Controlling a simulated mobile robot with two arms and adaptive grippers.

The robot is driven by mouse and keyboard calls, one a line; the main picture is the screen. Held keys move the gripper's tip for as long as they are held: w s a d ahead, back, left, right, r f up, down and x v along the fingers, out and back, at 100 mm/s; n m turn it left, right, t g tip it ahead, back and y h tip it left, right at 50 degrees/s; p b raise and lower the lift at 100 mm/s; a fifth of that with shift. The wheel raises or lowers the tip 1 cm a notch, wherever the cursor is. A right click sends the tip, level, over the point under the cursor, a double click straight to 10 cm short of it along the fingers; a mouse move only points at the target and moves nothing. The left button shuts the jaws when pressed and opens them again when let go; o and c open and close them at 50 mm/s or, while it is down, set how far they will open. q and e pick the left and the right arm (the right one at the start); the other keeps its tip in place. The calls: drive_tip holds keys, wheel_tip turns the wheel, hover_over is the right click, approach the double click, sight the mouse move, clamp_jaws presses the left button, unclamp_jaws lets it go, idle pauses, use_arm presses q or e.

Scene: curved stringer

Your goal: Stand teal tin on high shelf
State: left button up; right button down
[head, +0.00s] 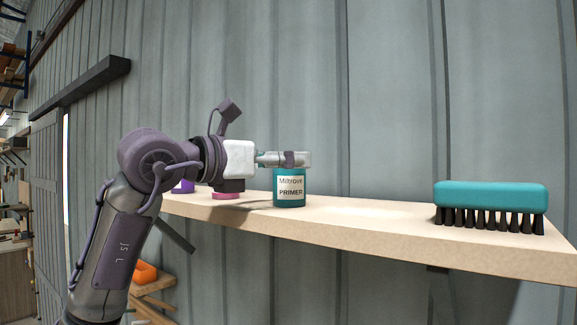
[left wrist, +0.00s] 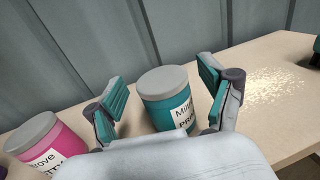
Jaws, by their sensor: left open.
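The teal tin (head: 289,202) with a grey lid and a white "PRIMER" label stands upright on the high shelf (head: 370,222). My left gripper (head: 296,160) is at the tin's lid height in the head view. In the left wrist view the teal tin (left wrist: 166,97) stands between the two open fingers of the left gripper (left wrist: 163,100), with a visible gap on each side. The gripper hides the tin's top in the head view. My right gripper is not in view.
A teal brush (head: 490,205) with black bristles lies at the shelf's right. A pink tin (left wrist: 45,145) stands left of the teal tin, and a purple item (head: 184,187) sits further left. A corrugated wall stands behind.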

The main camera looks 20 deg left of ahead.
use_arm(q)
drive_tip(key=b+v, duration=0.4)
drive_tip(key=v, duration=0.6)
drive_tip(key=shift+s, duration=0.25)
drive_tip(key=shift+a+f, duration=0.1)
drive_tip(key=shift+a, duration=0.05)
